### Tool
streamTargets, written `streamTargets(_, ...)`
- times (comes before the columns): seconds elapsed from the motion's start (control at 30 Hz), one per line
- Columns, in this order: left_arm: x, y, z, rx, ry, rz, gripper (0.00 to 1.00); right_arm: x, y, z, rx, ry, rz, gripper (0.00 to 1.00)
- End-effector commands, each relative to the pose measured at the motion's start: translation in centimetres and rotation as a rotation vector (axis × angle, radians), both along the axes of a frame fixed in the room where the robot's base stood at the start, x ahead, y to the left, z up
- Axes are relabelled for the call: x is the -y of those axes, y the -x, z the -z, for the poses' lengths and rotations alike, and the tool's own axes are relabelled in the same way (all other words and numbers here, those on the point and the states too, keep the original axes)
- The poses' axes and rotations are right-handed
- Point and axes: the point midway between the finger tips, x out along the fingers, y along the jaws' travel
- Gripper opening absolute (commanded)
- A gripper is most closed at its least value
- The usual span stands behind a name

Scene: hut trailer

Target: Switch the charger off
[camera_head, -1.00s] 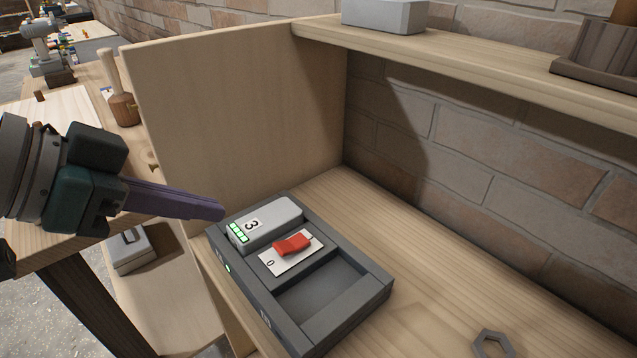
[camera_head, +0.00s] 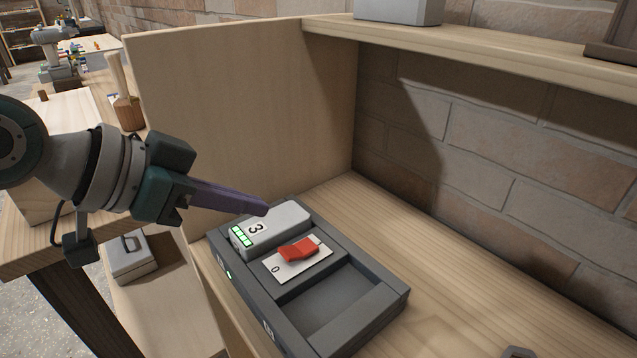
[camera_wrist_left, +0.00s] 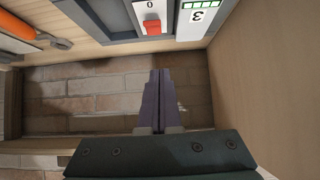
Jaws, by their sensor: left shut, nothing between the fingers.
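The charger (camera_head: 347,328) is a dark grey tray-like box on the wooden shelf; its edge also shows at the top of the left wrist view (camera_wrist_left: 112,16). Its red switch (camera_head: 299,249) sits on a white plate marked "0", and it shows in the wrist view too (camera_wrist_left: 153,27). A light grey battery (camera_head: 283,222) marked "3", with green lights lit, lies in the charger's left bay. The other bay is empty. My left gripper (camera_head: 264,209) is shut and empty, its purple fingers over the battery's back end, apart from the switch. My right gripper is not in view.
A wooden side panel (camera_head: 240,110) stands left of the charger, and a brick wall (camera_head: 480,190) is behind it. An upper shelf (camera_head: 450,45) holds a grey box (camera_head: 398,10).

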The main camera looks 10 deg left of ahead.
Motion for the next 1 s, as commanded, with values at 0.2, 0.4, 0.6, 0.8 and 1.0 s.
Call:
streamTargets(0.2,2.4,-3.0,3.0,0.000,0.003,0.000,0.00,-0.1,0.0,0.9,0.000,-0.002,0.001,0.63)
streamTargets(0.4,2.1,-2.5,5.7,-0.003,-0.001,0.000,0.00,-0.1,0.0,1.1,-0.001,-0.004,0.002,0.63)
streamTargets(0.6,1.7,-2.1,6.9,-0.001,-0.001,0.001,0.00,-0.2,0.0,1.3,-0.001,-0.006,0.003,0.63)
streamTargets(0.8,1.7,-2.1,7.0,0.000,-0.001,0.001,0.00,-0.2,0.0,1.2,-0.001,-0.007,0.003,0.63)
streamTargets(1.0,1.9,-2.0,7.2,0.004,0.003,0.001,0.00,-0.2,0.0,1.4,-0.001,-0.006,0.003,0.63)
